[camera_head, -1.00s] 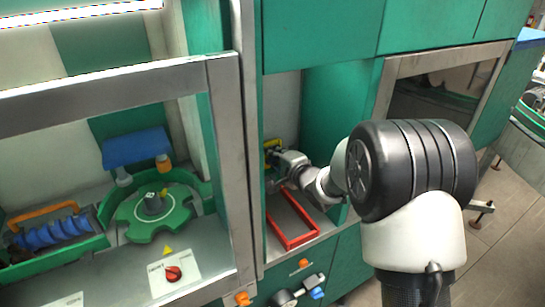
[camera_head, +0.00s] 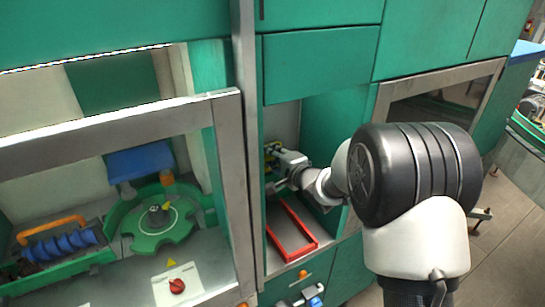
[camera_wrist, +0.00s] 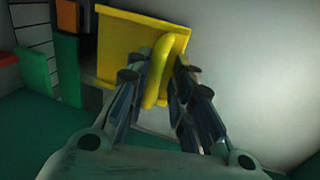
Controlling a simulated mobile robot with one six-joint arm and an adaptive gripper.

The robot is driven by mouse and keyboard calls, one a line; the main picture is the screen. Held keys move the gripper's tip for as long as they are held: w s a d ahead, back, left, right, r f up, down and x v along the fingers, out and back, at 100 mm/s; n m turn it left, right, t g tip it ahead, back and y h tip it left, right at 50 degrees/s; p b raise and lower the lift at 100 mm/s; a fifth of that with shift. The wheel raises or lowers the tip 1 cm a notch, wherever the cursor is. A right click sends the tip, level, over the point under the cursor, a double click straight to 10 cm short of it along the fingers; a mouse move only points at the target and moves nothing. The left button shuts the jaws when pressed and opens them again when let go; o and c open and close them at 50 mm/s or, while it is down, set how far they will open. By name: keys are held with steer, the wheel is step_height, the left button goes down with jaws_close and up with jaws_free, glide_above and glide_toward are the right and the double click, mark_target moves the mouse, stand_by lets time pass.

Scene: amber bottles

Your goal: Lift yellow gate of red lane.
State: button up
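The yellow gate (camera_wrist: 120,45) is a flat yellow plate with a raised, curved yellow handle (camera_wrist: 157,70), in the upper middle of the wrist view. My gripper (camera_wrist: 163,68) has its dark fingers on both sides of this handle, close against it. In the head view my gripper (camera_head: 277,165) reaches into the open green cabinet bay, and only a small bit of the yellow gate (camera_head: 272,148) shows beyond it. The red lane (camera_head: 309,248) is a red rectangular frame on the bay floor, below my gripper. The gate's lower edge is partly hidden by the fingers.
The green bay side wall (camera_head: 335,130) is close to my arm on the right. A steel window frame (camera_head: 238,180) stands at the left of the bay. Behind it are a green star wheel (camera_head: 160,238) and a blue screw (camera_head: 60,246). The red frame looks empty.

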steer(key=shift+d, duration=0.1)
steer(key=v, duration=1.2)
steer(key=s+d+n+g+h+b, duration=0.2)
steer(key=s+d+n+h+b, duration=0.3)
steer(key=s+d+h, duration=0.65)
steer(key=s+d+f+n+g+y+b, duration=0.1)
steer(key=s+f+n+g+b, duration=0.1)
steer(key=s, duration=1)
steer(key=s+d+f+n+g+y+b, duration=0.1)
steer(key=s+f+n+g, duration=0.3)
steer(key=s, duration=0.8)
steer(key=shift+y+b, duration=0.35)
